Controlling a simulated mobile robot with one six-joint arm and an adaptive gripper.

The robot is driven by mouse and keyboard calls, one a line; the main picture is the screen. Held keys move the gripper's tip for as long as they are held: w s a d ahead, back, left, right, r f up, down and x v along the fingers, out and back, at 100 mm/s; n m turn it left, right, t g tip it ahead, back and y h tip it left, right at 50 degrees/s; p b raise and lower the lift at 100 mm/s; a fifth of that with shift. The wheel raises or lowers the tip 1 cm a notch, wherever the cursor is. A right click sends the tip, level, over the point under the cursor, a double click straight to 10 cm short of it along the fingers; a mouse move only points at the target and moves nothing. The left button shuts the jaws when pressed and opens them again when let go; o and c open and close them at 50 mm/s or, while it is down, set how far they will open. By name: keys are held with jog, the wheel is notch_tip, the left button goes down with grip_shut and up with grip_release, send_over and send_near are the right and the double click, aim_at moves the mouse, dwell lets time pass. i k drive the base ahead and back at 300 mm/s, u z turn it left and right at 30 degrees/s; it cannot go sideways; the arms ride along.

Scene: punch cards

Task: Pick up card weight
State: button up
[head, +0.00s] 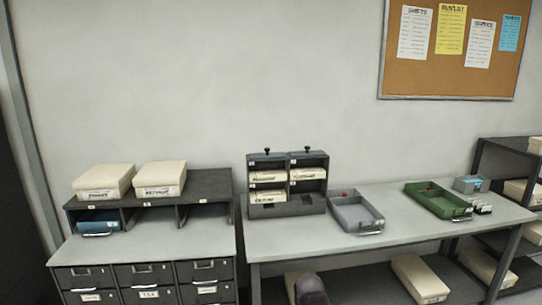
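Two dark plates with round black knobs, which look like card weights, sit on top of the grey sorting rack (286,210). One is the left knobbed weight (267,151) and the other is the right knobbed weight (307,150). A dark rounded part of my arm shows at the bottom edge. My gripper's fingers are not in view.
Cream card stacks lie in the rack. More card boxes (104,180) stand on the shelf over the left drawer cabinet (150,242). The table (410,222) has bare room between the trays. A blue-grey box (471,184) stands at right, and a card box (420,278) lies below.

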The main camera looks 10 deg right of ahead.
aim_at(266, 155)
jog(key=i, duration=0.9)
jog(key=u, duration=0.05)
